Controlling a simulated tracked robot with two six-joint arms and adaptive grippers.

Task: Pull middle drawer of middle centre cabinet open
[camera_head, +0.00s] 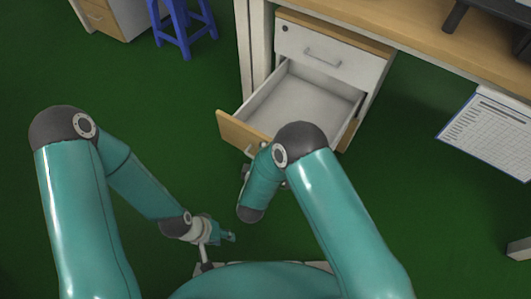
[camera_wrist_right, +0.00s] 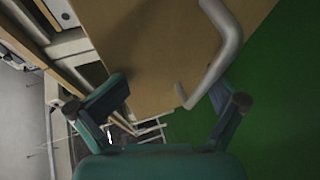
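The cabinet under the desk has a closed white top drawer (camera_head: 320,52) with a bar handle and a lock. Below it the middle drawer (camera_head: 308,92) is pulled well out and looks empty inside. Its wooden front (camera_head: 232,130) also fills the middle of the right wrist view (camera_wrist_right: 150,50). Its grey handle (camera_wrist_right: 222,50) lies between the spread fingers of my right gripper (camera_wrist_right: 175,100), which is open. In the head view my right arm mostly hides that gripper. My left gripper (camera_head: 227,237) hangs low over the floor, away from the drawer; its finger gap is unclear.
The wooden desk top (camera_head: 420,45) runs above the cabinet, with a dark monitor stand at right. A printed calendar sheet (camera_head: 490,128) hangs at right. A blue stool (camera_head: 183,25) and another cabinet (camera_head: 115,18) stand at upper left. The green floor at left is clear.

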